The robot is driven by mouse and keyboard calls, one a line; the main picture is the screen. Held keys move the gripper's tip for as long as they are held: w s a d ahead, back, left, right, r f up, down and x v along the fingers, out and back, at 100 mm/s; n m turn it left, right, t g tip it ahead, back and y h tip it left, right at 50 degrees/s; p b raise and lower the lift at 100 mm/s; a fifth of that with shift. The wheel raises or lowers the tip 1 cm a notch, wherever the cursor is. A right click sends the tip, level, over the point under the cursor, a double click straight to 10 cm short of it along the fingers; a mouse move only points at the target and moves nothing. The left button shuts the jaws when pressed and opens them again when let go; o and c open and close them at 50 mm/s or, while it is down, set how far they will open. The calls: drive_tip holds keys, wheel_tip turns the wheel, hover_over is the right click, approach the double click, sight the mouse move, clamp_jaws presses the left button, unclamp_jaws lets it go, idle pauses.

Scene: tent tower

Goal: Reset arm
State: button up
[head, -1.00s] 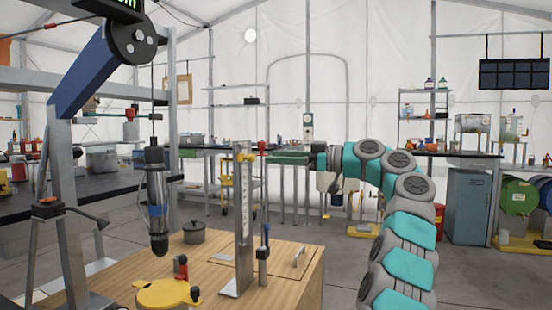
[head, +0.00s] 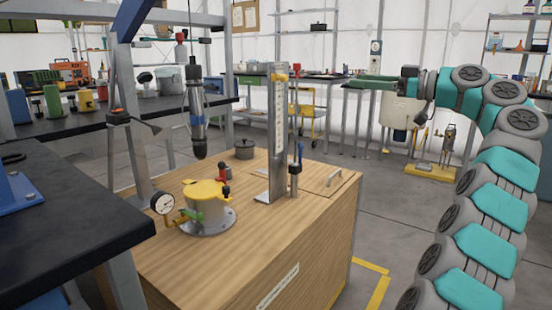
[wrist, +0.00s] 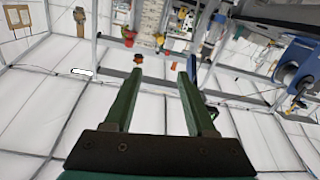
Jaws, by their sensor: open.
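My gripper (head: 376,84) is at the end of my teal and grey arm, right of centre in the head view. The arm is bent at the top, and the gripper points left, above and beyond the wooden bench. In the wrist view its two green fingers (wrist: 160,74) stand apart with nothing between them. The gripper is empty and touches nothing that I can see.
The wooden bench (head: 215,270) carries a yellow-topped vessel (head: 206,196) with a gauge, a dark pot (head: 244,149) and an upright metal scale (head: 278,140). A dark worktop (head: 60,220) is at left. A yellow-based stand (head: 432,172) is beyond. Grey floor is open between bench and arm.

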drive_tip(key=s+a+f+m+g, duration=0.2)
drive_tip(key=a+f+m, duration=0.15)
drive_tip(key=a, duration=0.45)
drive_tip(key=s+a+f+m+g+h, duration=0.5)
drive_tip(key=s+a+f, duration=0.7)
drive_tip(key=s+f, duration=0.45)
drive_tip(key=s+d+f+m+g+h, duration=0.1)
drive_tip(key=s+d+f+h, duration=0.2)
drive_tip(key=s+f, duration=0.5)
drive_tip(key=s+d+f+m+g+h, duration=0.2)
drive_tip(key=s+d+f, duration=0.4)
drive_tip(key=s, duration=0.7)
drive_tip(key=s+d+f+m+g+h, duration=0.1)
drive_tip(key=s+d+f+h, duration=0.3)
drive_tip(key=s+f, duration=0.6)
drive_tip(key=shift+s+d+f+m+g+h, duration=0.3)
drive_tip(key=shift+s+d+m+h, duration=0.05)
drive_tip(key=shift+s+h, duration=0.2)
